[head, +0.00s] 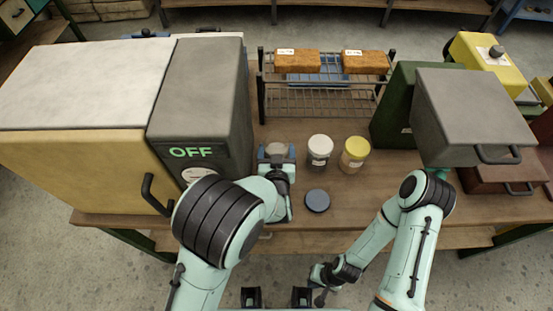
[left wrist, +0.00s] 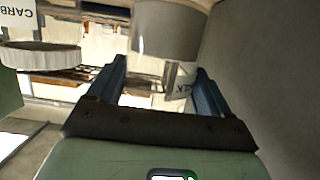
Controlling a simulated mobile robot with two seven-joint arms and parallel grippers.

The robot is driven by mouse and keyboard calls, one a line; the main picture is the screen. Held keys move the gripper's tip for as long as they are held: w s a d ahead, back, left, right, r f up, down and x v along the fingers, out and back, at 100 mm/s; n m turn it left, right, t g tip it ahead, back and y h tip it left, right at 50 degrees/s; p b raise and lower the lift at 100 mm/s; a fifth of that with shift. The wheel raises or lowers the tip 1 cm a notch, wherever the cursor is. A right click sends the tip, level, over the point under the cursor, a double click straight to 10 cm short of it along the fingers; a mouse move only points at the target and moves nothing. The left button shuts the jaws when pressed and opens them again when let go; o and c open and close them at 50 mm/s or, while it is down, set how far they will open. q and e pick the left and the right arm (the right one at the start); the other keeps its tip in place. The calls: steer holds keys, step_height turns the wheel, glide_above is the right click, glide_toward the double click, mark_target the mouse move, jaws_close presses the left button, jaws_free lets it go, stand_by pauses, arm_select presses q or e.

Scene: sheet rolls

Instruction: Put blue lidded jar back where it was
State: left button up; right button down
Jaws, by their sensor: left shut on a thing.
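My left gripper (head: 277,158) is shut on a jar (head: 277,149) at the back of the table, just right of the grey OFF cabinet. The jar's top looks pale and carries no blue lid. In the left wrist view the jar's grey body (left wrist: 168,32) and part of a label show between the blue fingers (left wrist: 160,88). A dark blue round lid (head: 317,201) lies on the table in front and to the right of the jar. My right gripper (head: 322,283) hangs low in front of the table's front edge; its fingers are too small to read.
A white-lidded jar (head: 320,149) and a yellow-lidded jar (head: 355,153) stand right of the held jar. A wire rack (head: 320,103) with orange blocks is behind. The grey OFF cabinet (head: 205,100) walls the left; green and grey boxes (head: 465,105) stand right. Bare table lies around the blue lid.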

arm_select(q)
steer(key=shift+f, duration=1.85)
arm_select(e)
steer(key=shift+s+f, duration=0.1)
steer(key=shift+f, duration=0.15)
arm_select(q)
steer(key=shift+f+b, duration=0.15)
steer(key=shift+b, duration=0.2)
steer(key=o, duration=1.2)
steer(key=shift+c, duration=0.2)
steer(key=shift+s+r, duration=0.15)
steer(key=shift+r, duration=0.1)
steer(key=v, duration=1.1)
steer(key=shift+s+b, duration=0.35)
steer(key=shift+b, duration=0.1)
arm_select(e)
steer(key=shift+s+f, duration=0.35)
steer(key=shift+f, duration=0.35)
steer(key=shift+s, duration=0.1)
